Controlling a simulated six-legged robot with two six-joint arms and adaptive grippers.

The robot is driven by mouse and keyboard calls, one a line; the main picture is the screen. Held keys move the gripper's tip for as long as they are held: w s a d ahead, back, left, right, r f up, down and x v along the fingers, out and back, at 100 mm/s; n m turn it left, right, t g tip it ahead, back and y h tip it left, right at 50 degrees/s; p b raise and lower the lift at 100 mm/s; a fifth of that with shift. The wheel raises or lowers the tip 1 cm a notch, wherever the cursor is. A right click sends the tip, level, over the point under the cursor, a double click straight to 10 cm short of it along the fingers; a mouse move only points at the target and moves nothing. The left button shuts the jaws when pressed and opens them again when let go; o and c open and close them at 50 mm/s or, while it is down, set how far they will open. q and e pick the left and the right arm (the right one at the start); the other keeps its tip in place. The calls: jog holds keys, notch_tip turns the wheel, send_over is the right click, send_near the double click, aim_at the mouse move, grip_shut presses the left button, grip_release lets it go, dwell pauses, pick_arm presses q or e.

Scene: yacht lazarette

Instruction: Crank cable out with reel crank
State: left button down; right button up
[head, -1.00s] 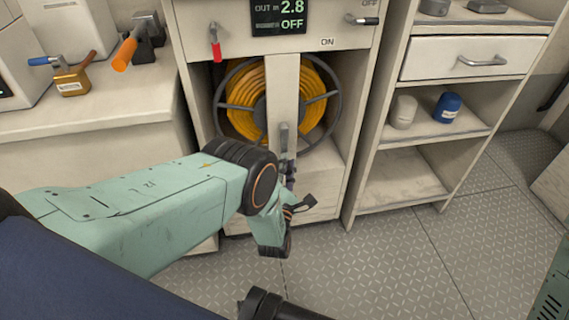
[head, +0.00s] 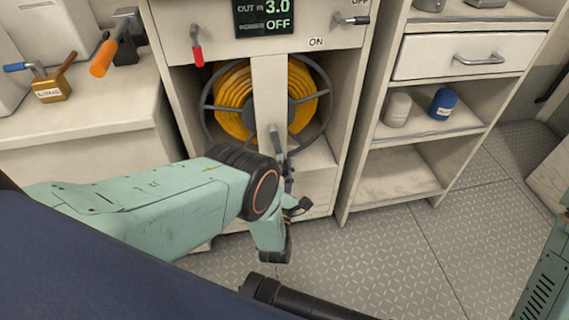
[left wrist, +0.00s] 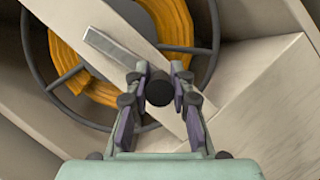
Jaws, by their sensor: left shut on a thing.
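The reel (head: 238,100) of orange-yellow cable sits in an open cabinet bay behind a pale upright post. It also shows in the left wrist view (left wrist: 70,45). The reel crank is a grey metal arm (left wrist: 110,50) on the front of the post, ending in a dark round knob (left wrist: 160,90). My left gripper (left wrist: 160,86) is shut on this crank knob; its fingers lie on both sides of it. In the head view my left gripper (head: 287,170) is partly hidden by its wrist. The display (head: 264,16) above reads OUT 3.0 and POWER OFF. My right gripper is not in view.
A red-handled lever (head: 197,52) and a black-handled switch (head: 352,20) are on the cabinet front. A brass padlock-like block (head: 52,90) and an orange-handled tool (head: 104,58) lie on the left counter. Shelves (head: 400,172) stand right; the floor (head: 400,255) ahead is clear.

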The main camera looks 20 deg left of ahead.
pick_arm(q)
jog(key=shift+s+f, duration=0.1)
jog(key=shift+f, duration=0.15)
jog(key=c, duration=1.5)
grip_release()
jog(key=shift+a, duration=0.1)
jog(key=o, duration=0.4)
jog(key=shift+r, duration=0.15)
jog(key=shift+c, duration=0.2)
jog(key=v, duration=0.7)
jog(key=shift+s, duration=0.2)
